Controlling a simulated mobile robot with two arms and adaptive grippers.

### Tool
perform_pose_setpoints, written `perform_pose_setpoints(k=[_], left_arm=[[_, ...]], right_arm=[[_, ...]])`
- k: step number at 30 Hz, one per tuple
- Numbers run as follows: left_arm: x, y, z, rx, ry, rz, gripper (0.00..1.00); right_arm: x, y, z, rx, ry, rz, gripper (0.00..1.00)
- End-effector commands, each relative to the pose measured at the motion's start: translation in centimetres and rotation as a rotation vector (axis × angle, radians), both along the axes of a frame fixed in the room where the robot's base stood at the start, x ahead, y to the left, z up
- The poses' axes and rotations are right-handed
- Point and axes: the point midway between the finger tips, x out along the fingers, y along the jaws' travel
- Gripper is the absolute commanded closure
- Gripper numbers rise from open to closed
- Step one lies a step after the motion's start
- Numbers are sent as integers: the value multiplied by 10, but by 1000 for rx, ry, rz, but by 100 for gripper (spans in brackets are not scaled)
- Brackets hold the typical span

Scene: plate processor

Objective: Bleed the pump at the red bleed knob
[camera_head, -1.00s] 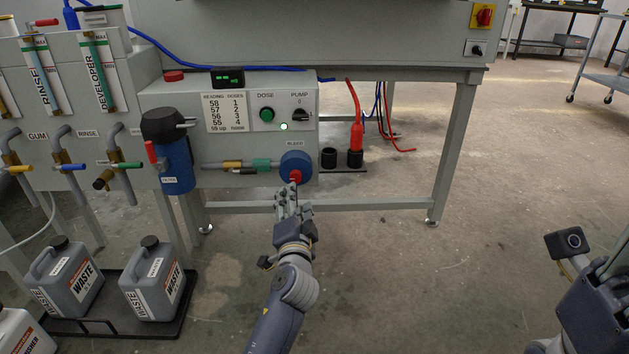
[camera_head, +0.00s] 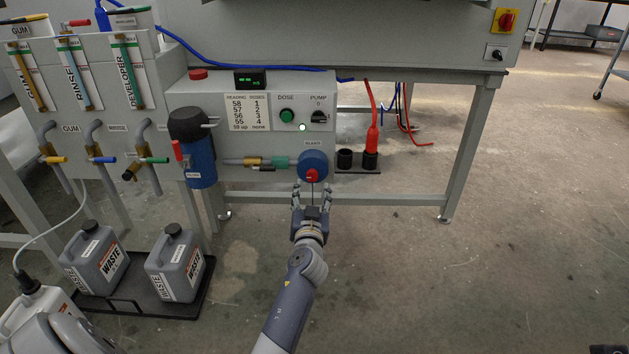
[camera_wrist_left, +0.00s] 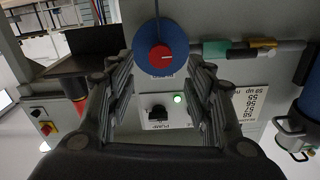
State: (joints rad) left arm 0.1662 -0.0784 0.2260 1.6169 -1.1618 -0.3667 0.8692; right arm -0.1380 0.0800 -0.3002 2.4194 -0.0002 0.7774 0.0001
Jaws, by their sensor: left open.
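The red bleed knob (camera_head: 312,175) sits at the centre of a round blue pump head (camera_head: 313,160) on the front of the grey panel, under the BLEED label. A thin dark line runs down from the knob; I cannot tell what it is. My left gripper (camera_head: 312,194) is open and empty, just below and in front of the knob, apart from it. In the left wrist view, upside down, the knob (camera_wrist_left: 160,56) and pump head (camera_wrist_left: 160,35) show between the open fingers. At most a dark sliver of my right gripper (camera_head: 606,349) shows at the bottom right corner.
The panel has a green DOSE button (camera_head: 287,115), a PUMP switch (camera_head: 319,116), a lit lamp (camera_head: 302,127) and a display (camera_head: 250,79). A blue filter (camera_head: 199,160) stands left. Waste jugs (camera_head: 176,263) stand on a tray.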

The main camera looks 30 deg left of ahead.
Motion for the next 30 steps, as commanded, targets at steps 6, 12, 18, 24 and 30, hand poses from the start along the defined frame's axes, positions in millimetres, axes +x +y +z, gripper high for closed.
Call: perform_pose_setpoints(k=[6, 12, 18, 24, 30], left_arm=[[34, 22, 0, 1, -1, 2, 52], [50, 31, 0, 1, 1, 0, 52], [54, 33, 0, 0, 1, 0, 52], [54, 33, 0, 0, 1, 0, 61], [53, 33, 0, 0, 1, 0, 97]], right_arm=[[0, 1, 0, -1, -21, -1, 70], [1, 2, 4, -5, -36, -1, 70], [-3, 1, 9, -3, -55, -2, 70], [-3, 1, 10, -2, -55, -2, 70], [-3, 1, 9, -2, -51, -2, 70]])
